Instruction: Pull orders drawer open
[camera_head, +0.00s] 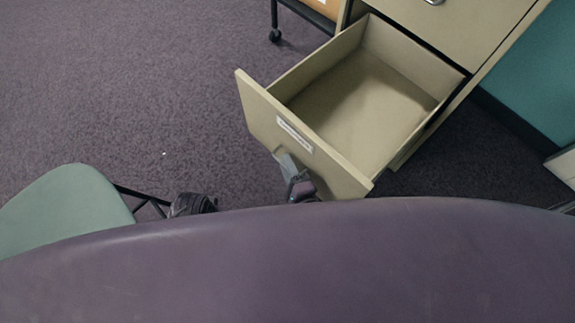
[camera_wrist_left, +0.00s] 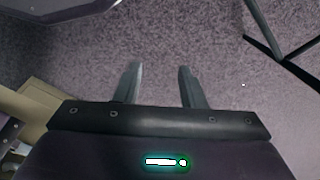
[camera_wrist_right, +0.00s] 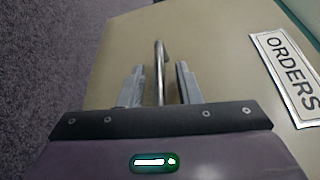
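The orders drawer (camera_head: 258,112) is a beige cabinet drawer pulled well out, its inside empty. In the right wrist view its front (camera_wrist_right: 215,60) carries a label (camera_wrist_right: 290,75) reading ORDERS. A metal bar handle (camera_wrist_right: 160,68) stands between the fingers of my right gripper (camera_wrist_right: 160,85), with a gap showing on each side. In the head view my right gripper (camera_head: 287,165) is at the drawer's front, partly hidden by my purple body. My left gripper (camera_wrist_left: 158,85) is open and empty above the carpet.
The beige cabinet (camera_head: 455,25) has another closed drawer above. A green chair seat (camera_head: 70,210) is at the lower left. A wheeled stand (camera_head: 300,10) is at the top, and a teal panel (camera_head: 530,80) is at the right. Carpet at the left is clear.

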